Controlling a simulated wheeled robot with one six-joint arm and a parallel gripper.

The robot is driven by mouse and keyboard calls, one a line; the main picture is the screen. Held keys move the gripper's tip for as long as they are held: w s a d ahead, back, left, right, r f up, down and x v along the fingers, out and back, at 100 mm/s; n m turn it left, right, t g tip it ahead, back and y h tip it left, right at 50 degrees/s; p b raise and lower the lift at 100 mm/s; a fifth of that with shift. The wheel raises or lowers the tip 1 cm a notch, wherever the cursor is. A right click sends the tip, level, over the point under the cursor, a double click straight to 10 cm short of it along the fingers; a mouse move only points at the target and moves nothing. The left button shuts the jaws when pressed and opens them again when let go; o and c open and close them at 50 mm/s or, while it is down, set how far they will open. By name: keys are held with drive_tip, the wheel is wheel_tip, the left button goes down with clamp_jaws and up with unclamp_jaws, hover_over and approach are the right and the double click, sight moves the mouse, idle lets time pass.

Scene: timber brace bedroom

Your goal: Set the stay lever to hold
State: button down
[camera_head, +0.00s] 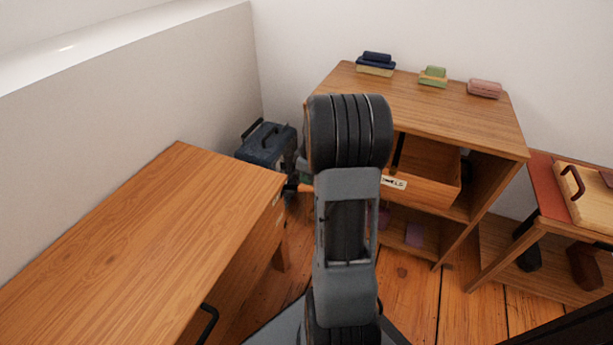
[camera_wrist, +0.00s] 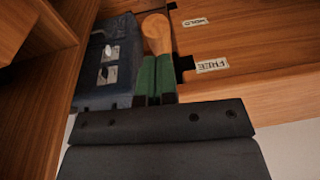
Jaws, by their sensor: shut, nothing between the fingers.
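In the wrist view my gripper (camera_wrist: 154,82) shows its two green fingers side by side, shut with nothing between them. A rounded wooden knob (camera_wrist: 157,34), which looks like the stay lever's grip, is just beyond the fingertips. I cannot tell if they touch. A HOLD label (camera_wrist: 197,21) and a FREE label (camera_wrist: 212,66) are on the wooden face to the right of the knob. Dark fittings sit beside the labels. The lever's arm is hidden, so its setting is unclear. In the head view my arm hides most of the gripper, and the lever cannot be made out.
A blue case (camera_head: 268,145) stands between the wooden desk (camera_head: 150,240) and the shelf unit (camera_head: 430,105); it also shows in the wrist view (camera_wrist: 108,65). An open drawer (camera_head: 430,185) juts from the shelf unit. A low bench (camera_head: 545,210) is at right.

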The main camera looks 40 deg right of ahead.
drive_tip(key=shift+s+f, duration=0.1)
drive_tip(key=shift+f, duration=0.05)
drive_tip(key=shift+s+d+f, duration=0.2)
drive_tip(key=shift+s+f, duration=0.1)
drive_tip(key=shift+f, duration=0.3)
wheel_tip(320, 180, down, 10)
drive_tip(key=s+d+b, duration=0.1)
drive_tip(key=s+b, duration=0.1)
drive_tip(key=b, duration=0.2)
drive_tip(key=shift+b, duration=0.35)
drive_tip(key=s+d+r+p, duration=0.5)
drive_tip(key=s+r+p, duration=0.1)
drive_tip(key=r, duration=0.4)
drive_tip(key=shift+s+d+r, duration=0.2)
drive_tip(key=shift+s+d, duration=0.05)
drive_tip(key=shift+s, duration=0.25)
